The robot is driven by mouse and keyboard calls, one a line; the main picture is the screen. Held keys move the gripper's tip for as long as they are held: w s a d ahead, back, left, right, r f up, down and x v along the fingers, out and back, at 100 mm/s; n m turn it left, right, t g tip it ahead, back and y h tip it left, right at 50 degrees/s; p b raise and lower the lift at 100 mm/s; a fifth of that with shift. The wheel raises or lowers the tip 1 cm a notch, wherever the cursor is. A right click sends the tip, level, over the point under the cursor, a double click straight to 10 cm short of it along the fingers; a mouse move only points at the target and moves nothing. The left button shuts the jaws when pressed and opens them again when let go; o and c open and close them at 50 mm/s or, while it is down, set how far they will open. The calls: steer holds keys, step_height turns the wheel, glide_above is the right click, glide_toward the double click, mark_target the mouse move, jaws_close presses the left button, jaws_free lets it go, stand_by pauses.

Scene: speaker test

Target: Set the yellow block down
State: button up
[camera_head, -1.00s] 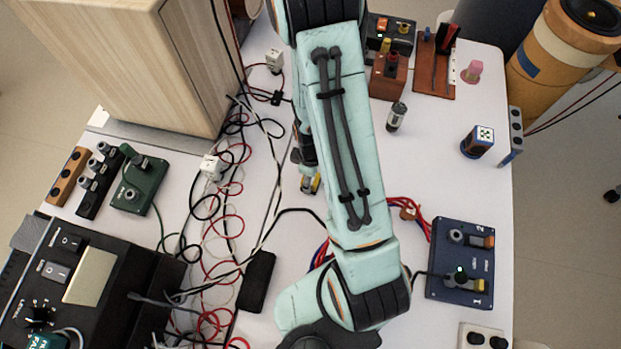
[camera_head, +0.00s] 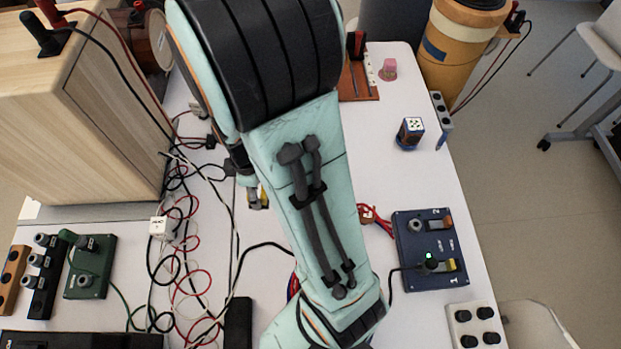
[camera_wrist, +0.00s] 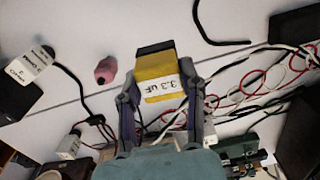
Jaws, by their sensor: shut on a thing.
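The yellow block (camera_wrist: 158,86) has a dark end and a white label reading "3.3 uF". In the wrist view it sits between the two fingers of my gripper (camera_wrist: 160,94), which is shut on it. The head view does not show clearly whether the block touches the table.
A wooden speaker cabinet (camera_head: 90,110) and tangled cables (camera_head: 180,250) lie left of my gripper. A pink object (camera_wrist: 106,69) lies near the block in the wrist view. Bare table shows right of my arm.

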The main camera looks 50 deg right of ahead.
steer(key=shift+w+r, duration=0.15)
steer(key=shift+w, duration=0.1)
steer(key=s+d+f+m, duration=0.1)
steer(key=d+m, duration=0.2)
steer(key=d, duration=0.6)
steer(key=s+d+m, duration=0.2)
steer(key=d+m, duration=0.1)
steer(key=d, duration=0.6)
steer(key=s+d+f, duration=0.1)
steer(key=f, duration=0.2)
steer(key=s+d+f+m, duration=0.1)
steer(key=s+f, duration=0.1)
steer(key=s+d+f+m, duration=0.1)
steer(key=f, duration=0.2)
steer(key=shift+s+d+f, duration=0.1)
steer(key=shift+s+f, duration=0.2)
steer(key=shift+f, duration=0.2)
